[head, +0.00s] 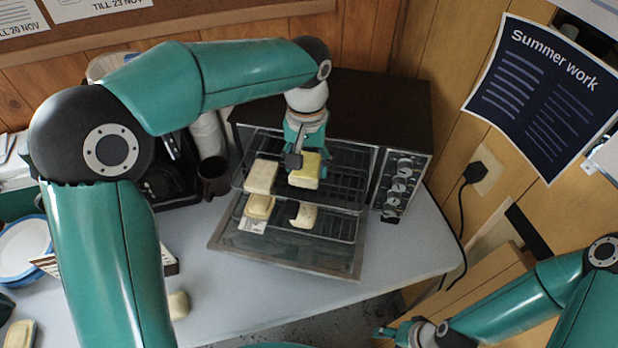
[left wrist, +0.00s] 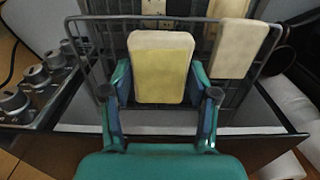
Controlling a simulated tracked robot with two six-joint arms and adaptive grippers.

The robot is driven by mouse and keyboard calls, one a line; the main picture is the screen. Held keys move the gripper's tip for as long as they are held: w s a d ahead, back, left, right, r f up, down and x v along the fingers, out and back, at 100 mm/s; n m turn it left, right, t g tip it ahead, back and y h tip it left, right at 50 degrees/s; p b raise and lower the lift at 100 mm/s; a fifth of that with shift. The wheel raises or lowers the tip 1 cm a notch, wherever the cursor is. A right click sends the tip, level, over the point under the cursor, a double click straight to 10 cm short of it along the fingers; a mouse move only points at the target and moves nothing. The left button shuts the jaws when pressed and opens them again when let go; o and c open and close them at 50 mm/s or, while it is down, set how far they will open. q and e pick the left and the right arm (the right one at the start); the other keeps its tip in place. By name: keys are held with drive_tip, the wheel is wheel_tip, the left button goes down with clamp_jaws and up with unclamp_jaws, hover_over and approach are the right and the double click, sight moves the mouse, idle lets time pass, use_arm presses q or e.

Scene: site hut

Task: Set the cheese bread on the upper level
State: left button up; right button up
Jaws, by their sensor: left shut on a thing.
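My left gripper (head: 304,160) reaches down in front of the toaster oven (head: 345,95) and is shut on a cheese bread (head: 305,178), a pale slice with a yellow face. In the left wrist view the cheese bread (left wrist: 160,75) sits between both fingers (left wrist: 160,95). It is at the upper wire rack (head: 340,195); whether it rests on the wires I cannot tell. Another pale slice (head: 261,177) lies on the upper rack just left of it. My right gripper (head: 395,332) is at the bottom right, far from the oven, its fingers unclear.
Two slices (head: 259,206) (head: 303,215) lie on the lower rack, above the open oven door (head: 290,257). Oven knobs (head: 398,180) are to the right. A dark cup (head: 214,175) stands left of the oven. Another piece (head: 178,305) lies on the table (head: 240,315), whose front is largely clear.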

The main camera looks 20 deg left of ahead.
sight(307, 177)
use_arm(q)
drive_tip(key=shift+w+f, duration=0.1)
drive_tip(key=shift+f, duration=2.25)
drive_tip(key=shift+f, duration=0.1)
drive_tip(key=o, duration=1)
drive_tip(key=shift+o, duration=0.2)
wheel_tip(307, 177, up, 12)
drive_tip(key=shift+r+p, duration=0.1)
drive_tip(key=shift+p, duration=0.2)
